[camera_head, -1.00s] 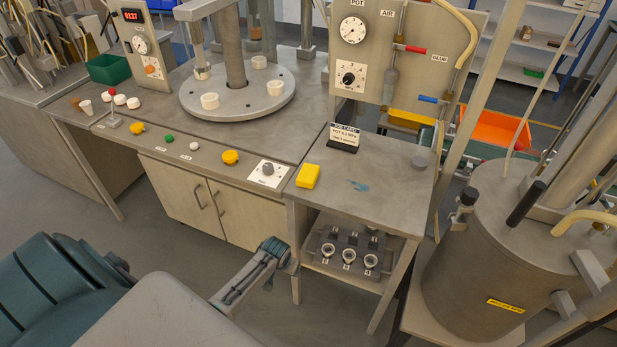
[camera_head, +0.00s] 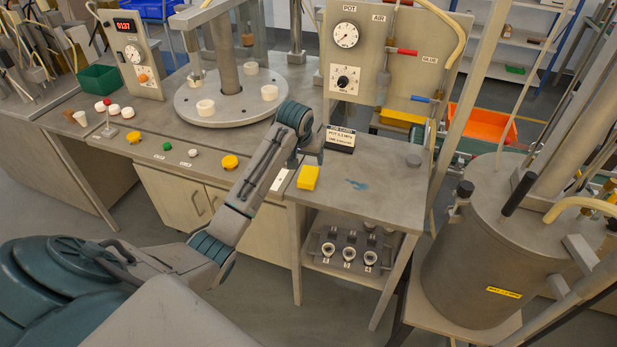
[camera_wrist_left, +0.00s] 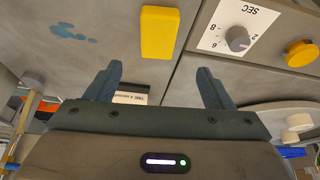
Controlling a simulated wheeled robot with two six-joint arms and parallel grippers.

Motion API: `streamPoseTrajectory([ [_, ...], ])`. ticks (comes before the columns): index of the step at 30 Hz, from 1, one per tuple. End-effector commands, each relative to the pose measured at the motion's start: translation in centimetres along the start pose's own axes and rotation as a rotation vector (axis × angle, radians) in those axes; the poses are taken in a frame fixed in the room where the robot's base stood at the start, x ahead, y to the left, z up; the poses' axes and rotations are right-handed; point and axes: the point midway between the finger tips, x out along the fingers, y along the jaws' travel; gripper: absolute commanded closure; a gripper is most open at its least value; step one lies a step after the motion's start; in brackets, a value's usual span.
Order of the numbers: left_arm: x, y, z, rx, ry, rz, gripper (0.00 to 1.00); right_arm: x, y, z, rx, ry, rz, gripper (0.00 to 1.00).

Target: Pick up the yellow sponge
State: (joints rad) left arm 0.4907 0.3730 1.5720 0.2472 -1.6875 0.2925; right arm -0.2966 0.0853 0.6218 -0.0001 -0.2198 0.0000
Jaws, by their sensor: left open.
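The yellow sponge (camera_head: 308,178) lies on the grey bench top near its front edge, left of a blue stain. In the left wrist view the sponge (camera_wrist_left: 159,32) is ahead of my left gripper, roughly centred between the fingers and apart from them. My left gripper (camera_head: 312,155) is above the bench, just behind the sponge in the head view. In the left wrist view its two fingers (camera_wrist_left: 158,88) are spread with nothing between them. My right gripper is in neither view.
A dial plate (camera_wrist_left: 238,30) and yellow button (camera_wrist_left: 301,53) are beside the sponge. A large grey tank (camera_head: 480,240) stands right. The bench around the stain is clear.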

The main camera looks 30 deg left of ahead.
Motion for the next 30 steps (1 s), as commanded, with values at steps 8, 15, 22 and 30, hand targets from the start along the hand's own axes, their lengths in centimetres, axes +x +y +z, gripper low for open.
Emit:
streamPoseTrajectory([
  [8,4.0,0.0,-0.1,-0.001,-0.005,0.0,0.25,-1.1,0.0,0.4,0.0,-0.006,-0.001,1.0],
  [15,5.7,0.2,-0.1,-0.001,-0.004,0.001,0.25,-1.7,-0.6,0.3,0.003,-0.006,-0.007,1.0],
  [22,8.6,0.4,-0.2,-0.001,-0.005,0.0,0.25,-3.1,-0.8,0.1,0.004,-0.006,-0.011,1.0],
  [30,10.4,0.5,-0.2,0.001,-0.001,0.001,0.25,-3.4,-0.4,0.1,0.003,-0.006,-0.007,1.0],
])
